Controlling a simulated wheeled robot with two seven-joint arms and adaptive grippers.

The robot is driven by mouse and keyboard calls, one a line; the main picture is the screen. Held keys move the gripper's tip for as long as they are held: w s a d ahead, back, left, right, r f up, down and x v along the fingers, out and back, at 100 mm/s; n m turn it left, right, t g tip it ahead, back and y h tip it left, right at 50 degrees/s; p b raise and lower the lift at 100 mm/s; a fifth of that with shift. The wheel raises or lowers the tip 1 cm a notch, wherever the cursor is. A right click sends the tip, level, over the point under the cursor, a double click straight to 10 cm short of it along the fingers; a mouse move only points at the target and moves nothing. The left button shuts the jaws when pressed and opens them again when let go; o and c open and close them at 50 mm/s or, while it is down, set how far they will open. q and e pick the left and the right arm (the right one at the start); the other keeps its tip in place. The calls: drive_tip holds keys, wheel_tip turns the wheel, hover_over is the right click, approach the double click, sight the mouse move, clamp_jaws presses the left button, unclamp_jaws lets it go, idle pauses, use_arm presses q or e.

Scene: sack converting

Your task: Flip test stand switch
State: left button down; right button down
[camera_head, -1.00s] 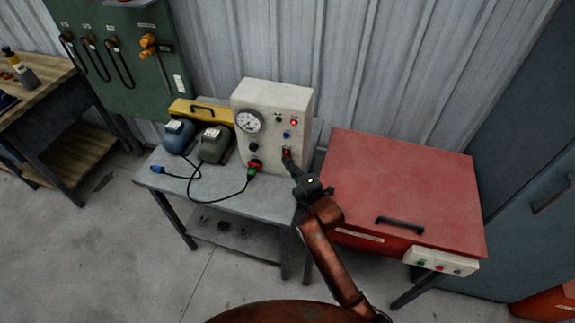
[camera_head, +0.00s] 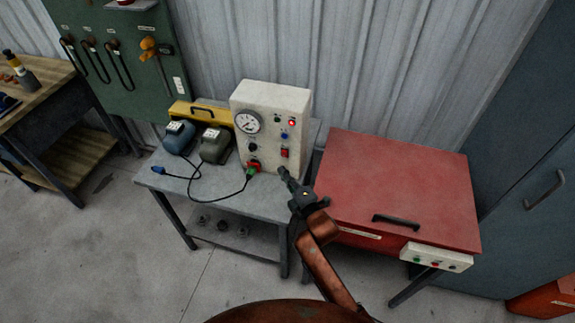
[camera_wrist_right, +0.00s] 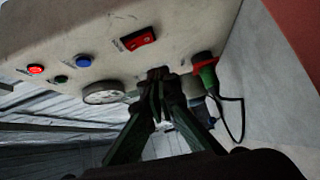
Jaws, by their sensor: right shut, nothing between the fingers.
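The test stand (camera_head: 262,98) is a cream box with a round gauge, upright on a grey table. Its red rocker switch (camera_head: 284,153) sits low on the right of the front panel and shows uncovered. The switch also shows in the right wrist view (camera_wrist_right: 138,39), where the panel appears upside down. My right gripper (camera_head: 283,173) is shut and empty, its tips just below the switch and apart from it. In the wrist view its closed fingertips (camera_wrist_right: 158,74) cover part of the panel. My left gripper is not in view.
A red lamp (camera_head: 292,122) glows above a blue button (camera_head: 284,136). A green plug (camera_head: 251,172) with a black cable sits at the panel's lower left. Two motors and a yellow case (camera_head: 200,110) stand left. A red cabinet (camera_head: 395,185) stands right.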

drive_tip(key=v, duration=0.9)
drive_tip(key=shift+d+f, duration=0.3)
drive_tip(key=shift+f, duration=0.35)
